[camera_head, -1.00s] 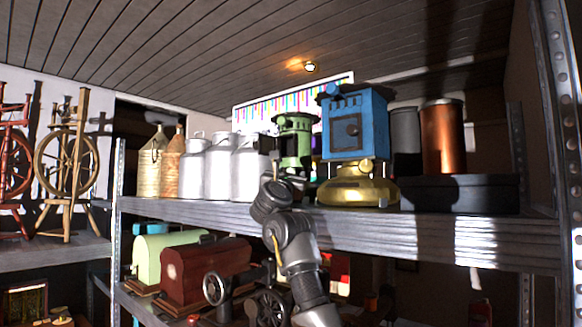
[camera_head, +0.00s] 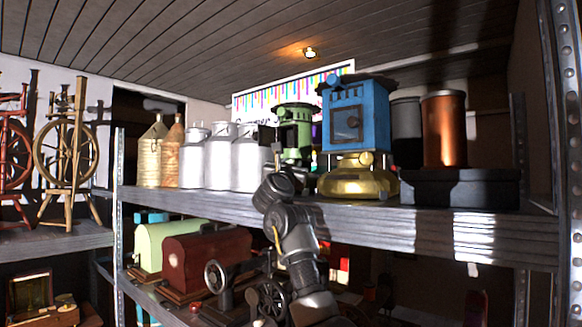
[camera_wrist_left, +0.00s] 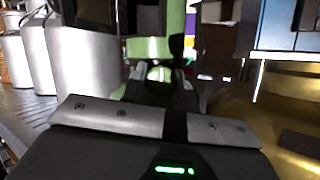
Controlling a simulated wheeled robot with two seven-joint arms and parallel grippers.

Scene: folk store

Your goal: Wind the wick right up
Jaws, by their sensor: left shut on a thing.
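A green oil stove (camera_head: 297,132) stands on the upper shelf, partly behind my left arm. Its green body also fills the top middle of the left wrist view (camera_wrist_left: 158,50). My left gripper (camera_wrist_left: 163,75) is directly in front of the green stove's lower part and is shut on a small part there, which appears to be its wick knob. The jaws mostly hide that part. In the head view the left gripper (camera_head: 277,158) shows dark at the shelf's front edge. The wick itself is not visible. My right gripper is not in view.
A blue stove (camera_head: 357,120) on a brass tank (camera_head: 358,182) stands close to the right. White milk cans (camera_head: 220,160) stand close to the left. A copper cylinder (camera_head: 444,130) is further right. Sewing machines (camera_head: 205,262) fill the shelf below.

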